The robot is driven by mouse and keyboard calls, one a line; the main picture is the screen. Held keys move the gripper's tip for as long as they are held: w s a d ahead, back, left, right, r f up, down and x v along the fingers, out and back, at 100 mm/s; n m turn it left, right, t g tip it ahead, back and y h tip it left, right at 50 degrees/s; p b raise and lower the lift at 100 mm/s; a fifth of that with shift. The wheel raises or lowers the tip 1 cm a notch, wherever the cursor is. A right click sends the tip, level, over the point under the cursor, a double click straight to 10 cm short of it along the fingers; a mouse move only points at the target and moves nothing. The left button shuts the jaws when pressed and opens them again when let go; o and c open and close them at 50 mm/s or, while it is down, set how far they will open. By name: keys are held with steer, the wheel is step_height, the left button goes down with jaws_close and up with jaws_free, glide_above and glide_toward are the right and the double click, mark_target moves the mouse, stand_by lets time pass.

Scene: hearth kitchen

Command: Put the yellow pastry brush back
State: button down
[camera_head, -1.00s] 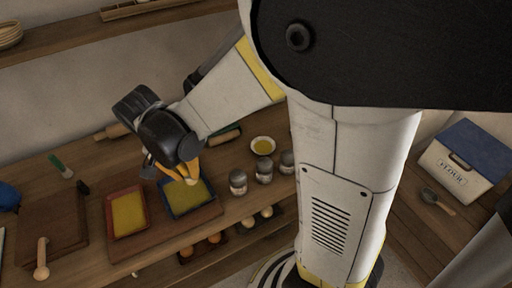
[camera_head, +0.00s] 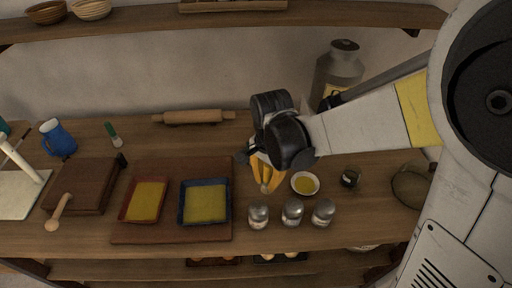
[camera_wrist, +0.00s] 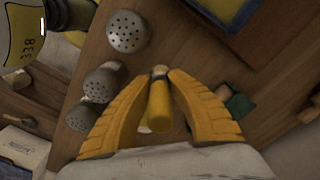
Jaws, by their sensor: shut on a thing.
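My gripper (camera_head: 265,180) is shut on the yellow pastry brush, whose yellow handle (camera_wrist: 159,105) stands between the two orange fingers in the wrist view. A pale end of the handle pokes out past the fingertips. The brush's bristles are not visible. In the head view the gripper is above the counter, right of the blue tray (camera_head: 182,216) of yellow filling and left of a small white bowl (camera_head: 314,177) with yellow liquid. The red tray (camera_head: 124,213) of yellow filling stands left of the blue one, both on a brown board (camera_head: 170,238).
Several shakers (camera_head: 292,213) stand at the counter's front, below and right of my gripper. A green-handled brush (camera_head: 112,132), rolling pin (camera_head: 195,117), blue jug (camera_head: 58,138) and metal canister (camera_head: 340,65) lie or stand farther back. A small dark jar (camera_head: 350,178) is right of the bowl.

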steer(key=shift+w+a+f+b, duration=0.35)
steer(key=shift+w+a+f, duration=0.65)
steer(key=shift+w, duration=0.15)
steer(key=shift+d+f+b, duration=0.1)
steer(key=shift+f+b, duration=0.9)
steer(key=shift+f, duration=0.9)
steer(key=shift+f, duration=0.2)
steer(key=c, duration=1.4)
jaws_free()
steer(key=shift+r, duration=0.15)
